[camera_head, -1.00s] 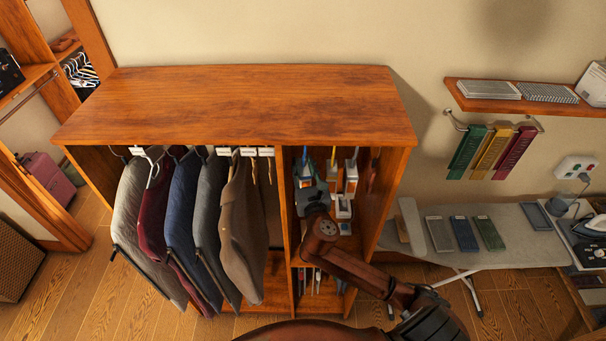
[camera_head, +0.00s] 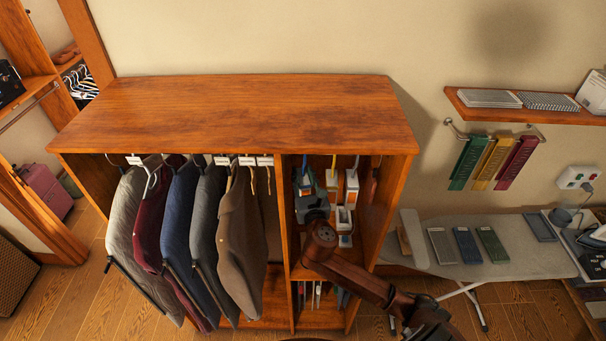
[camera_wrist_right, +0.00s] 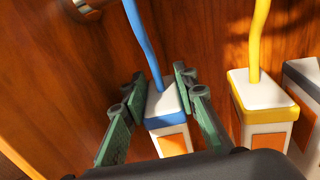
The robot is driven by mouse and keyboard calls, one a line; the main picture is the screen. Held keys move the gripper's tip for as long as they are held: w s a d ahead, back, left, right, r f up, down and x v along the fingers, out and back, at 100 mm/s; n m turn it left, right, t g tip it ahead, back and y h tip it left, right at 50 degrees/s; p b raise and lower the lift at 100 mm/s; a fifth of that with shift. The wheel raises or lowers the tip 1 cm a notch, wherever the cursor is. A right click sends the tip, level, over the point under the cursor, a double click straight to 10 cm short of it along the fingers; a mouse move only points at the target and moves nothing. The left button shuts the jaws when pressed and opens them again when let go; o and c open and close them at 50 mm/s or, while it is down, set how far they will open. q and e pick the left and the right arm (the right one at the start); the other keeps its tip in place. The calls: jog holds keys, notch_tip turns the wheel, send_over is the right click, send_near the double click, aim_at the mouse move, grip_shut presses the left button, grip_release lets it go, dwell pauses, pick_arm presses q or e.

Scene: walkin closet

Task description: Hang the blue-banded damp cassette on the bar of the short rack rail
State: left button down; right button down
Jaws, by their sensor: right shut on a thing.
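The blue-banded cassette (camera_wrist_right: 166,121) is a small white box with a blue band, an orange panel and a blue hook stem. It hangs upright in the right compartment of the wooden cabinet, and its upper part shows in the head view (camera_head: 305,181). My right gripper (camera_wrist_right: 157,92) has its green-grey fingers on both sides of the box, shut on it; in the head view the gripper (camera_head: 312,205) partly hides it. The top of the hook is out of the wrist view. A short metal rail (camera_head: 537,133) is on the wall at right. My left gripper is not in view.
A yellow-banded cassette (camera_wrist_right: 262,105) hangs close to the right, with a grey one (camera_wrist_right: 304,78) beyond. The compartment's wooden walls are close. Jackets (camera_head: 240,220) hang at left. Green, yellow and red strips (camera_head: 491,163) hang on the wall rail. An ironing board (camera_head: 470,262) stands at right.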

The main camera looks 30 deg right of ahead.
jog(key=shift+r, duration=0.1)
jog(key=c, duration=1.5)
grip_release()
jog(key=shift+o, duration=0.2)
